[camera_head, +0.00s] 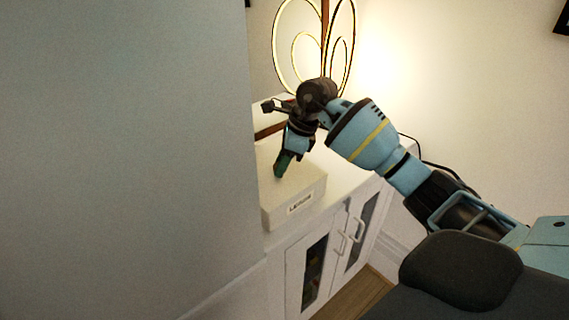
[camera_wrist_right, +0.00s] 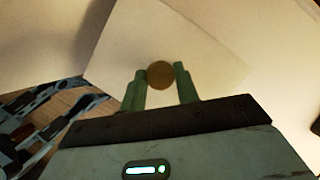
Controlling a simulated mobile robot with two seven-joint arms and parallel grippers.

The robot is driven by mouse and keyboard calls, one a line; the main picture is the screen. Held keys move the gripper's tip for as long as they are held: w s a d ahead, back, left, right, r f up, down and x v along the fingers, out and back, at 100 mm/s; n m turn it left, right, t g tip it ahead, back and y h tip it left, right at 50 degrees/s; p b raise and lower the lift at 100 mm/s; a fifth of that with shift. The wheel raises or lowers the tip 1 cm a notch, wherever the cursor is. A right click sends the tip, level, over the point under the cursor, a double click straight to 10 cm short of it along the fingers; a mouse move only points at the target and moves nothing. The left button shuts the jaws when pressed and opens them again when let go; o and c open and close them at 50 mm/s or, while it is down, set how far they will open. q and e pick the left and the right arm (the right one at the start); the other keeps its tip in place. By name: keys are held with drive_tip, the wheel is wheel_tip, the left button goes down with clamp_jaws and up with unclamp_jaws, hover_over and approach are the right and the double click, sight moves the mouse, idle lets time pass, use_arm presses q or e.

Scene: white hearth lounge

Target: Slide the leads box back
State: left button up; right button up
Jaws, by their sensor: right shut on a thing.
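My right gripper (camera_head: 282,164) reaches down onto the box's top. In the right wrist view, its green fingers (camera_wrist_right: 160,88) stand on both sides of a round brass-coloured knob (camera_wrist_right: 160,74) and are shut on it. The pale top of the box (camera_wrist_right: 165,40) spreads out beyond the knob. In the head view the knob is hidden by the fingers. My left gripper is not in view.
The white cabinet (camera_head: 342,200) has glass-fronted doors with pale handles. A lamp with glowing loops (camera_head: 290,50) stands behind my right wrist. A large grey panel (camera_head: 130,160) fills the left side. A dark cable (camera_head: 440,165) runs behind my arm.

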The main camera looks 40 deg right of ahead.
sight(265, 163)
drive_tip(key=shift+w+a, duration=0.1)
drive_tip(key=shift+w, duration=0.8)
drive_tip(key=shift+w+a+b, duration=0.1)
drive_tip(key=shift+w+b, duration=0.55)
drive_tip(key=shift+w, duration=0.75)
drive_tip(key=shift+w+a+b, duration=0.1)
drive_tip(key=shift+w+b, duration=0.35)
drive_tip(key=shift+w, duration=0.7)
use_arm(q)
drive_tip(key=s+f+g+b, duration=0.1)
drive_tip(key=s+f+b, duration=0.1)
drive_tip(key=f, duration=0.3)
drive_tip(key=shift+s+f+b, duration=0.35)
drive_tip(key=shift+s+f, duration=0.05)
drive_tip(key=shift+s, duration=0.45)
use_arm(e)
drive_tip(key=shift+w+a, duration=0.2)
drive_tip(key=shift+w, duration=2.15)
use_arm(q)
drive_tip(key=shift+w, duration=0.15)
use_arm(e)
drive_tip(key=shift+w, duration=0.1)
drive_tip(key=o, duration=1.1)
